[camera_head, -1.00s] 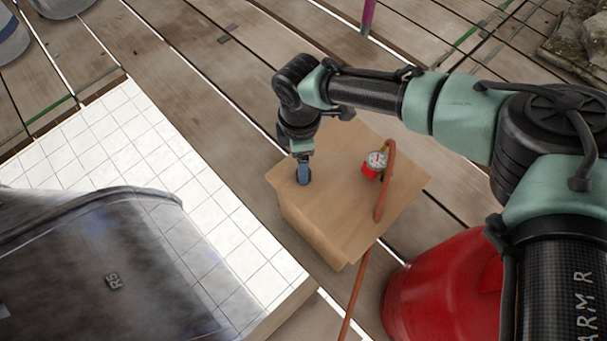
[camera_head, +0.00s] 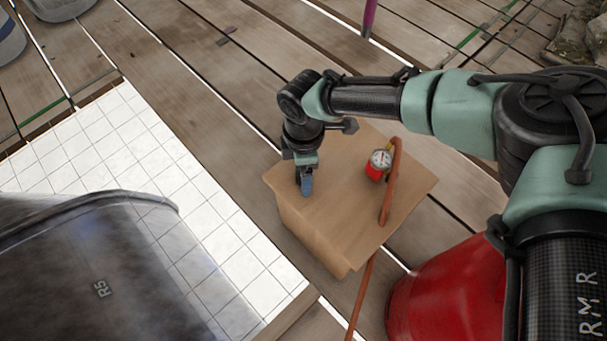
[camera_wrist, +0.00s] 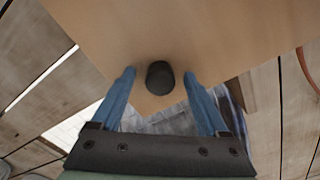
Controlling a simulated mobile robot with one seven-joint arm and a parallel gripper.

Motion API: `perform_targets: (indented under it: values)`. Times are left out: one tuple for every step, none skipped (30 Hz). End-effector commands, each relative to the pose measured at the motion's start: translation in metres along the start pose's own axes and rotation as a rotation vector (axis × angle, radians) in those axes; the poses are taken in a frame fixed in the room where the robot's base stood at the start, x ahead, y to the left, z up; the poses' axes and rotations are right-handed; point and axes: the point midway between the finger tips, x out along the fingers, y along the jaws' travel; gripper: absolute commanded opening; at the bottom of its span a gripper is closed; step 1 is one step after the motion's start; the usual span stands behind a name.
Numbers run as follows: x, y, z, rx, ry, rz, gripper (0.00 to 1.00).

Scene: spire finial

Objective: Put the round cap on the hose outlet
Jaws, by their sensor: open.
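A dark round cap (camera_wrist: 160,77) stands on the wooden box top in the wrist view, between my finger tips and apart from both. My gripper (camera_wrist: 158,76) is open, its two blue fingers on either side of the cap. In the head view my gripper (camera_head: 306,188) points down over the left part of the box, and the cap is hidden there. A red fitting with a round gauge (camera_head: 377,166) stands on the box to the right of my gripper, beside an orange hose (camera_head: 389,190). I cannot make out the outlet's opening.
The wooden box (camera_head: 340,215) stands on a plank floor. A white tiled slab (camera_head: 215,215) and a large grey drum (camera_head: 100,265) are at left. A red rounded body (camera_head: 445,290) is at lower right. The box top between gripper and gauge looks clear.

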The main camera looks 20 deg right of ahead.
Motion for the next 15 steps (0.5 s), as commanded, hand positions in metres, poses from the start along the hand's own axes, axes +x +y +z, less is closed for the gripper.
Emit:
perform_targets:
  values:
    - [-0.0007,0.0002,0.0001,0.0,0.0,0.0,0.78]
    - [-0.0008,0.0002,0.0001,0.0,0.0,0.0,0.78]
    - [-0.0008,0.0002,0.0001,0.0,0.0,0.0,0.78]
    - [-0.0008,0.0002,0.0,0.0,0.0,0.0,0.78]
    - [-0.0008,0.0002,0.0,0.0,0.0,0.0,0.78]
    - [-0.0008,0.0002,0.0001,0.0,0.0,0.0,0.78]
    - [-0.0008,0.0002,0.0,0.0,0.0,0.0,0.76]
    - [-0.0008,0.0002,0.0,0.0,0.0,0.0,0.7]
    - [-0.0008,0.0002,0.0,0.0,0.0,0.0,0.63]
    - [-0.0008,0.0002,0.0,0.0,0.0,0.0,0.58]
    - [-0.0008,0.0002,0.0,0.0,0.0,0.0,0.52]
    - [-0.0008,0.0002,0.0,0.0,0.0,0.0,0.45]
    - [-0.0008,0.0002,0.0,0.0,0.0,0.0,0.4]
    - [-0.0008,0.0002,0.0,0.0,0.0,0.0,0.34]
    - [-0.0008,0.0002,0.0,0.0,0.0,0.0,0.27]
